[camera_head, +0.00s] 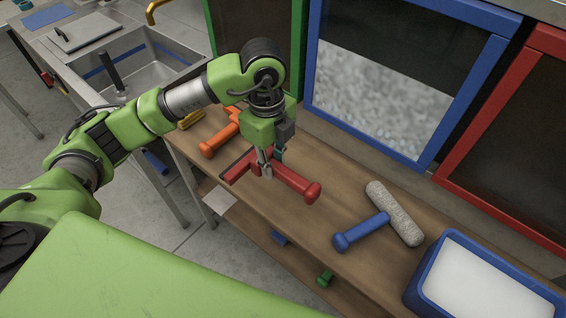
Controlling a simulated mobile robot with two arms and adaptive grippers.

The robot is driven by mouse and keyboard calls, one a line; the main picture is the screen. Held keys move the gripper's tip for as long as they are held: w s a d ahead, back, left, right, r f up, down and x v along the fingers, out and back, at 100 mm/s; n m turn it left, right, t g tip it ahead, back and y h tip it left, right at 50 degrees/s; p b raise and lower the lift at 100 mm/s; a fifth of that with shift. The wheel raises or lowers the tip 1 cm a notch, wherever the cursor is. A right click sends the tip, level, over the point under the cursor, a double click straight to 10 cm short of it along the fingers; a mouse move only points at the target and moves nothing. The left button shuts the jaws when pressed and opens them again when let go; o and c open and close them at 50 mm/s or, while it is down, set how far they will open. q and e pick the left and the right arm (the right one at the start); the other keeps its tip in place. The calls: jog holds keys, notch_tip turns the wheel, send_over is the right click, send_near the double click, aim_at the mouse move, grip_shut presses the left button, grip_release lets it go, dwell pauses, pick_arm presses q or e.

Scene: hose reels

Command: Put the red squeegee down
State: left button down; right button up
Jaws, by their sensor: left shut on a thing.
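The red squeegee (297,184) is over the wooden bench, its round-ended handle pointing to the lower right and its head to the left. My left gripper (268,168) comes down from above and is shut on the red squeegee near where the handle meets the head. The gripper hides part of the squeegee. I cannot tell whether the squeegee touches the bench top. My right gripper is not in view.
The wooden bench (345,205) also holds an orange tool (220,139), a blue-handled roller (362,231) with a grey fuzzy head, and a blue tray (437,262). A lower shelf holds a green-handled thing (325,277). A sink (150,70) stands at upper left. Framed panels stand behind.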

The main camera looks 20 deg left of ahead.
pick_arm(q)
jog(key=w+f, duration=0.2)
jog(key=w+f+p, duration=0.1)
jog(key=w+f, duration=0.2)
jog(key=w+a+f, duration=0.1)
jog(key=w+f, duration=0.1)
jog(key=w, duration=0.1)
jog(key=shift+w+a+f+p, duration=0.1)
jog(key=shift+f+p, duration=0.15)
jog(key=shift+p, duration=0.15)
notch_tip(320, 180, down, 2)
jog(key=shift+f+p, duration=0.15)
jog(key=shift+p, duration=0.5)
jog(key=shift+f, duration=0.35)
jog(key=shift+f, duration=0.15)
jog(key=c, duration=1.8)
grip_release()
